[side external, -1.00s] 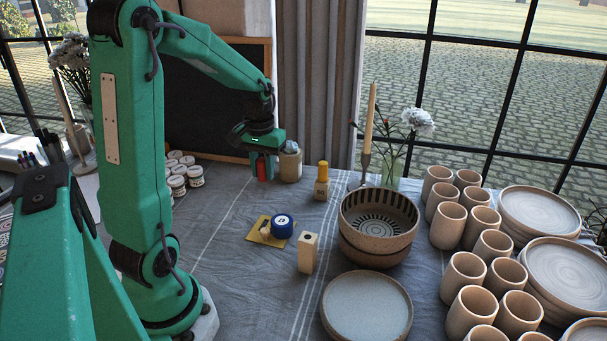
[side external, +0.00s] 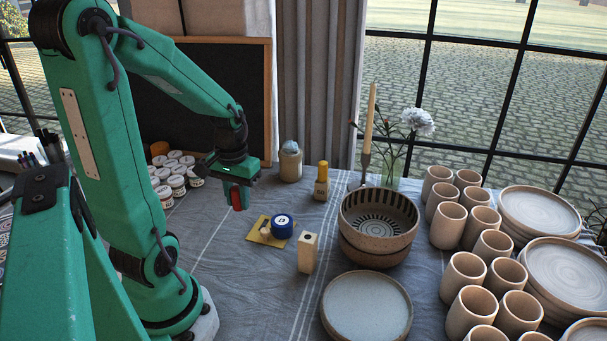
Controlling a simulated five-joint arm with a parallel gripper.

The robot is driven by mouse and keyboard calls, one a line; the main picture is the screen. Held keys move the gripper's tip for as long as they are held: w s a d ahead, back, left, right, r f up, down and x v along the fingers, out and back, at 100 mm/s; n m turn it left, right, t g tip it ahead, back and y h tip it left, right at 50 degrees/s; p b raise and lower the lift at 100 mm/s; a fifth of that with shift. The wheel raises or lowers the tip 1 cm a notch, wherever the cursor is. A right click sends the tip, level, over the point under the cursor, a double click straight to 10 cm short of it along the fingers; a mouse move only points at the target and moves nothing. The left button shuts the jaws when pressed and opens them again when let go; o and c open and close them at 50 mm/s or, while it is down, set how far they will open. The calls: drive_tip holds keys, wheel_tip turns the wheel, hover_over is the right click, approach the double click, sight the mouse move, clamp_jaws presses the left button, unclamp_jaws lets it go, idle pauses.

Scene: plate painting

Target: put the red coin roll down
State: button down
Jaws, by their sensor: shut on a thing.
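My gripper (side external: 238,188) points down over the cloth, left of the middle of the side view. It is shut on the red coin roll (side external: 239,199), which hangs upright between the fingers. The fingers hide part of the roll. The roll appears to be above the cloth, but the exact gap is hard to tell. A blue round tin (side external: 283,226) and a yellow card (side external: 258,238) lie just in front and to the right of it.
A wooden block (side external: 308,252) and a yellow-topped bottle (side external: 322,181) stand to the right. Stacked bowls (side external: 378,215), a plate (side external: 366,305) and several cups (side external: 465,275) fill the right side. Paint pots (side external: 173,178) and a lidded jar (side external: 290,161) stand behind. The cloth (side external: 225,265) is clear at front left.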

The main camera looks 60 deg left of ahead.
hover_over(213, 226)
wheel_tip(213, 226, down, 7)
drive_tip(key=shift+r, duration=0.2)
drive_tip(key=shift+f, duration=2)
drive_tip(key=shift+f, duration=0.15)
drive_tip(key=c, duration=1.2)
unclamp_jaws()
drive_tip(key=shift+o, duration=0.2)
wheel_tip(213, 226, up, 12)
drive_tip(key=shift+r, duration=0.2)
drive_tip(key=shift+d, duration=0.1)
